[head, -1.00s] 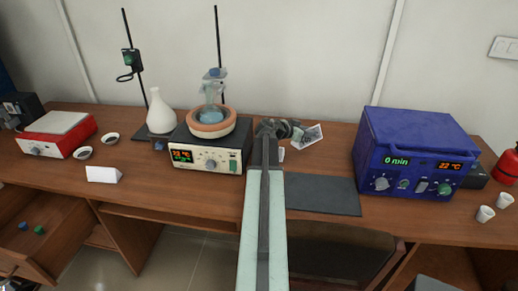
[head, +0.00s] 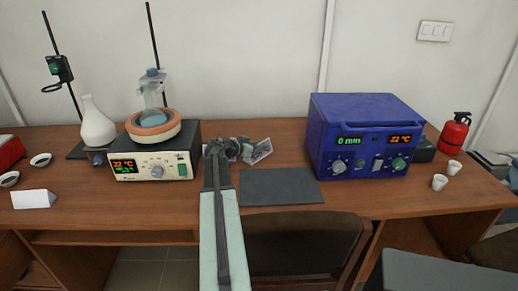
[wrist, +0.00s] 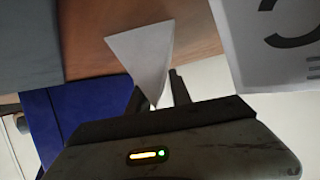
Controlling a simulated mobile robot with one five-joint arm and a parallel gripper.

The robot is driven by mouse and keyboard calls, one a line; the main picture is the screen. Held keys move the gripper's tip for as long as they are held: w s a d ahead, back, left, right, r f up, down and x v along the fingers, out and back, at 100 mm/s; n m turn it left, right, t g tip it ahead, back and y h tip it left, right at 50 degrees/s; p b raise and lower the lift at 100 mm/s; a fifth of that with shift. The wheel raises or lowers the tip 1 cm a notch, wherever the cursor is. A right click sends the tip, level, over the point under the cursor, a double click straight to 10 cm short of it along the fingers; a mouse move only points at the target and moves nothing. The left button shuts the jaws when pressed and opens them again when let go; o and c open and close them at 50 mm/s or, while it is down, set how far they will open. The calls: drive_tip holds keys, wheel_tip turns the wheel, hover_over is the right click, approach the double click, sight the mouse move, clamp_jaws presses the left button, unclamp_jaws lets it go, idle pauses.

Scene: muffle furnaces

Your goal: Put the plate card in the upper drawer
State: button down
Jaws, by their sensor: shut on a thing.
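My gripper (head: 233,148) is over the back of the desk and shut on a white, pointed card (wrist: 145,60), likely the plate card. In the wrist view the card's tip lies between the dark fingers. In the head view the gripper largely hides it. A printed sheet (head: 257,152) lies just right of the gripper on the desk; a white sheet with a black mark is also at the right of the wrist view (wrist: 285,40). The upper drawer cannot be made out clearly; only brown woodwork shows at the lower left.
A hotplate (head: 155,152) with a flask stands left of my arm, and a blue furnace (head: 365,140) right. A grey mat (head: 280,192) lies between. A white tent card (head: 33,199) is at far left. A chair (head: 300,240) stands in front; cups (head: 440,182) are at right.

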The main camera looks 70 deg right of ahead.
drive_tip(key=c, duration=1.1)
unclamp_jaws()
drive_tip(key=shift+o, duration=0.2)
drive_tip(key=p+v, duration=0.4)
drive_tip(key=v, duration=0.8)
drive_tip(key=shift+r+p, duration=0.1)
drive_tip(key=shift+p, duration=0.3)
